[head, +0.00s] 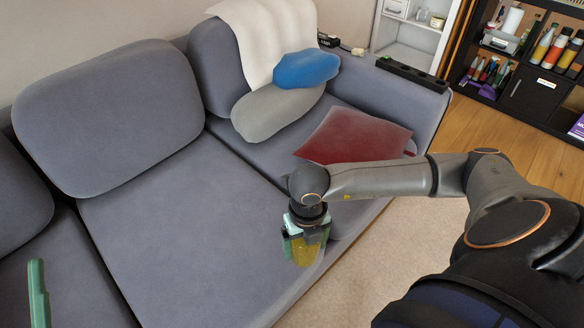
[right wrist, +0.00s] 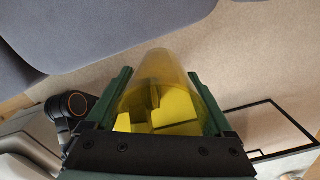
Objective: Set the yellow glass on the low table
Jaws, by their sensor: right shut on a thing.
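The yellow glass (head: 308,252) is see-through and hangs below my right wrist in the head view, in front of the grey sofa's front edge. My right gripper (head: 305,244) is shut on it. In the right wrist view the yellow glass (right wrist: 160,85) lies between the two green fingers of my right gripper (right wrist: 160,76). A green finger, apparently of my left gripper (head: 38,294), shows at the lower left of the head view; its opening cannot be told. A thin black-edged frame (right wrist: 263,107) shows at the right wrist view's right; I cannot tell whether it is the low table.
The grey sofa (head: 180,235) fills the left and middle, with a dark red cushion (head: 352,137), a grey cushion (head: 272,112) and a blue one (head: 306,69) on it. Beige carpet (head: 365,262) lies in front. A black shelf (head: 530,85) stands at the back right.

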